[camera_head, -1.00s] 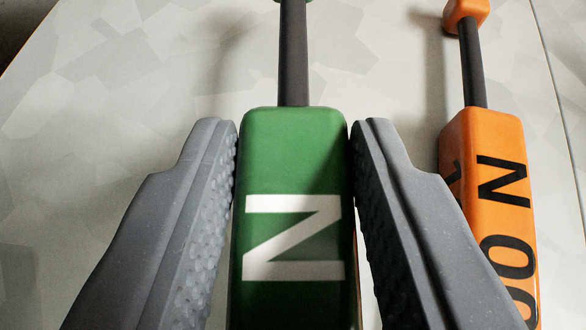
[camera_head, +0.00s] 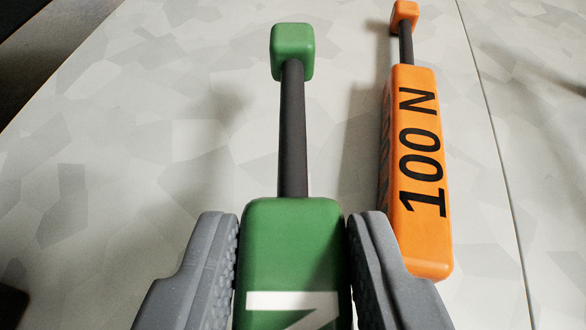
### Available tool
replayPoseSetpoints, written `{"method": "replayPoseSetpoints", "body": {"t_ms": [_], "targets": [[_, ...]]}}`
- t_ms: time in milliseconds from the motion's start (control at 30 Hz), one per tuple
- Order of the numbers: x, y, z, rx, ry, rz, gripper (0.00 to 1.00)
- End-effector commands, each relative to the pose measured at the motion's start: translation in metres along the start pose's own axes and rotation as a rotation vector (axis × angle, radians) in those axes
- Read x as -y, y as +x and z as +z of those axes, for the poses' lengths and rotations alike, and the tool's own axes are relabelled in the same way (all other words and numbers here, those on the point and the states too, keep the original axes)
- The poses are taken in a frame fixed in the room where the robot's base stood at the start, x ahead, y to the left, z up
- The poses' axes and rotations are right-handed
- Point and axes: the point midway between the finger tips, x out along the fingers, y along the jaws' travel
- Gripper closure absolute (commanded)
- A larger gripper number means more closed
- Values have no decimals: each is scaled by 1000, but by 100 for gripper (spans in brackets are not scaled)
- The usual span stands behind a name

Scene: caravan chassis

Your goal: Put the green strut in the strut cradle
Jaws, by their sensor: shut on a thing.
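The green strut (camera_head: 292,230) has a thick green body with a white letter N, a dark rod and a green end block. My gripper (camera_head: 293,245) is shut on its body, one grey finger on each side near the rod end. The strut points away from me, its rod towards the top of the picture. It appears raised above the pale surface. The lower part of its body is cut off by the picture edge. The strut cradle is not in view.
An orange strut (camera_head: 415,160) marked "100 N" lies on the pale patterned surface (camera_head: 130,150) to the right, close to my right finger in the picture. A seam runs down the surface at the right. The surface to the left is clear; dark areas lie beyond its left edge.

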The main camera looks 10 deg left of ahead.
Motion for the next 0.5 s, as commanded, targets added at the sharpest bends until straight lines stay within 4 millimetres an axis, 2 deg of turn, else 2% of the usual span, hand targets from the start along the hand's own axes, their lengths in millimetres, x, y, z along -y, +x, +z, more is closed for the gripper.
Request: {"method": "replayPoseSetpoints", "body": {"t_ms": [500], "targets": [[29, 26, -37, 10, 73, 125, 99]]}}
